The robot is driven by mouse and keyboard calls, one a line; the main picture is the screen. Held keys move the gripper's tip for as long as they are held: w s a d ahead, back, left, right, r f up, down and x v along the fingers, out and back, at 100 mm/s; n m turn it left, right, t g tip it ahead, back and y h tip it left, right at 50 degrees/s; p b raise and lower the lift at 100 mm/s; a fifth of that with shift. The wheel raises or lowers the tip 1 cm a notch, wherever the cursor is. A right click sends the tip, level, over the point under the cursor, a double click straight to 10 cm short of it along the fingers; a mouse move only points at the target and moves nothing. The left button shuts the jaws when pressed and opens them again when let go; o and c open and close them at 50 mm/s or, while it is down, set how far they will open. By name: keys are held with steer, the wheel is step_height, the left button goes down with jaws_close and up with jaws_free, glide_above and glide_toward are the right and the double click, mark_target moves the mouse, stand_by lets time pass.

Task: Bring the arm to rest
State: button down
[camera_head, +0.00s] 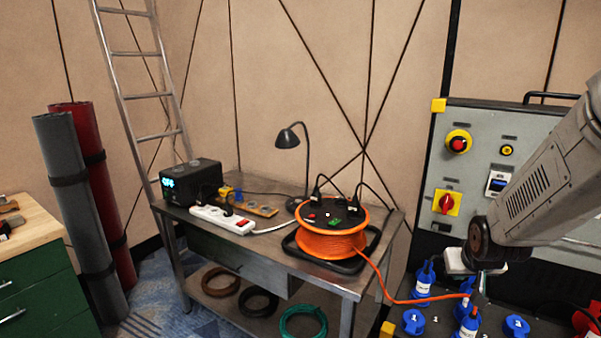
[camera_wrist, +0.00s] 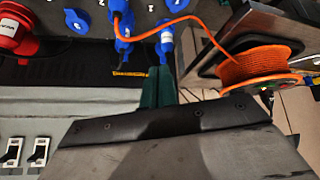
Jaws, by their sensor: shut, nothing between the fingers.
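My arm reaches in from the right in the head view, in front of the grey control panel (camera_head: 520,145). My gripper (camera_head: 481,284) points down, close to the blue plugs on the socket board; its tips are hard to make out there. In the wrist view my gripper (camera_wrist: 158,88) shows as dark green fingers, shut and empty, below the blue plugs. I cannot tell whether the fingers touch anything.
An orange cable (camera_head: 410,301) runs from the orange reel (camera_head: 330,247) on the metal table (camera_head: 262,264) to a blue plug (camera_head: 467,328). Another blue plug (camera_head: 424,277) stands nearby. A red plug (camera_wrist: 18,35) shows in the wrist view. A ladder (camera_head: 143,95) leans behind.

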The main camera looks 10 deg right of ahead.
steer(key=s+a+r+n+g+y, duration=0.1)
steer(key=s+a+r+g, duration=0.1)
steer(key=s+a+r, duration=0.4)
steer(key=s+a+r+n+g+y, duration=0.2)
steer(key=s+a+r, duration=0.5)
steer(key=s+a, duration=0.6)
steer(key=s+g, duration=0.1)
steer(key=s, duration=0.1)
steer(key=shift+s+r, duration=0.25)
steer(key=shift+s, duration=0.15)
